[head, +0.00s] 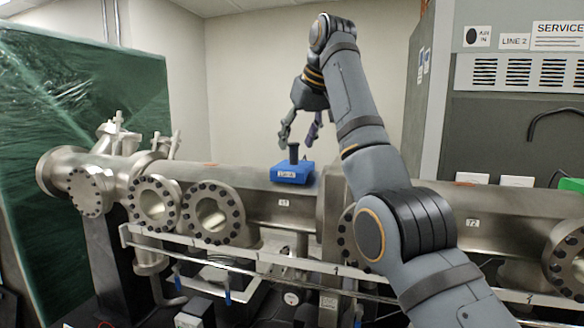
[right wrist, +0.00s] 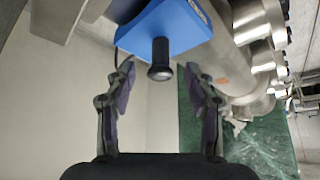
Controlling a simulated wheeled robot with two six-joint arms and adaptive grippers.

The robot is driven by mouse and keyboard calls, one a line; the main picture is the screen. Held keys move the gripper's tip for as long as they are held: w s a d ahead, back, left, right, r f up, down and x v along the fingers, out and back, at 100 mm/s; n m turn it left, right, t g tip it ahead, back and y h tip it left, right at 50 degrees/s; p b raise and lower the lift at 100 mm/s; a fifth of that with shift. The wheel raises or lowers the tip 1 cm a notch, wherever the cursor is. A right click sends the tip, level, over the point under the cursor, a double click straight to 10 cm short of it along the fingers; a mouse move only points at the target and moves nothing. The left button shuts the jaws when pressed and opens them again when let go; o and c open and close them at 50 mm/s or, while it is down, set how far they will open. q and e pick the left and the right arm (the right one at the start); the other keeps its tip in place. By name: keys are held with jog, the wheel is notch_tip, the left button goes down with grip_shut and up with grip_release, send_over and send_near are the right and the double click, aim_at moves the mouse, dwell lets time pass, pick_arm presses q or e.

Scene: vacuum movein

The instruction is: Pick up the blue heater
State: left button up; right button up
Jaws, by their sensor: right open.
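The blue heater (head: 292,174) is a flat blue block with a black knobbed post (head: 294,152) standing up from it. It sits on top of the metal beam pipe in the head view. My right gripper (head: 300,141) is above the heater, with its fingers pointing down around the height of the post's top. In the right wrist view the heater (right wrist: 165,28) is ahead at the top, and its black post (right wrist: 160,60) points toward the gripper. The open fingers (right wrist: 160,80) are apart on either side of the post's line, with nothing between them held. My left gripper is not in view.
The steel beam pipe (head: 250,200) with flanged ports runs across the view. A rail (head: 240,264) runs along its front. A green sheeted panel (head: 75,100) stands at left, and a grey cabinet (head: 510,120) stands at right.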

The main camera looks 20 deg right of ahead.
aim_at(293, 164)
jog(key=p+x, duration=0.2)
jog(key=x, duration=0.2)
jog(key=shift+s, duration=0.1)
jog(key=shift+f, duration=0.25)
jog(key=shift+s+r, duration=0.1)
jog(key=shift+r, duration=0.05)
jog(key=c, duration=0.5)
grip_shut()
